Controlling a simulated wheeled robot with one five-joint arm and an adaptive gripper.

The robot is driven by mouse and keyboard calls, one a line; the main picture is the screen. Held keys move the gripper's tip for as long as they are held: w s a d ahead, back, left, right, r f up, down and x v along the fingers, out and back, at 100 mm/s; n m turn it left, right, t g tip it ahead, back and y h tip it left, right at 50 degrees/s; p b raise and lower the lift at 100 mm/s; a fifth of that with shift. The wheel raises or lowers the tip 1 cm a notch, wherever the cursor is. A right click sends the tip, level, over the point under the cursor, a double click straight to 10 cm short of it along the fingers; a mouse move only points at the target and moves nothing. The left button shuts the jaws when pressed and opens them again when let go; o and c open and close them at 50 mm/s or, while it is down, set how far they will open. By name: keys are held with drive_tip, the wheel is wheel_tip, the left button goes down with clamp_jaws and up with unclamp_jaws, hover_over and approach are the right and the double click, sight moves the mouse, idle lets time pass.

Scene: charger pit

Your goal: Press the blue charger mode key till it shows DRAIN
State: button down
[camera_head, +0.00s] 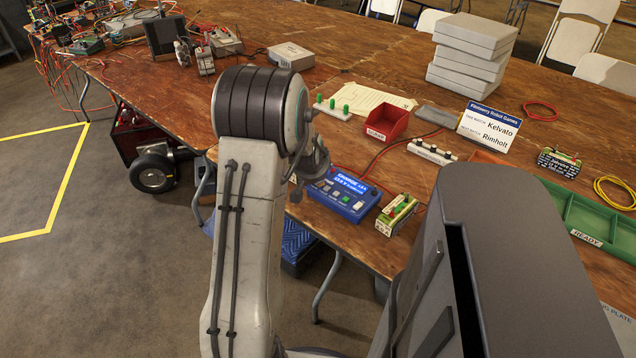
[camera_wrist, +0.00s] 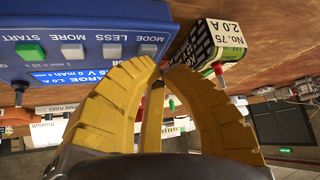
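The blue charger (camera_head: 343,194) stands at the table's near edge in the head view. Its lit display reads CHARGE on the top line. The wrist view shows the charger (camera_wrist: 20,72) upside down, with a green START key (camera_wrist: 30,51) and grey MORE, LESS and MODE keys. The MODE key (camera_wrist: 148,49) is at the end nearest my fingertips. My gripper (camera_wrist: 164,68) has its yellow fingertips drawn together, with nothing seen between them. They appear just in front of the MODE key; I cannot tell whether they touch it. In the head view my arm hides most of the gripper.
A battery pack (camera_head: 397,214) stands close to the charger's right, also near my fingers in the wrist view (camera_wrist: 214,48). Behind are a red bin (camera_head: 387,122), green posts on a white strip and a name sign (camera_head: 489,127). A green tray (camera_head: 590,215) is at right.

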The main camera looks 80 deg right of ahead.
drive_tip(key=shift+f+b, duration=0.35)
idle(0.6)
drive_tip(key=shift+r, duration=0.15)
drive_tip(key=shift+r+p, duration=0.4)
drive_tip(key=shift+r, duration=0.3)
drive_tip(key=shift+r+p, duration=1.6)
drive_tip(key=shift+r, duration=0.95)
drive_tip(key=shift+f, duration=0.1)
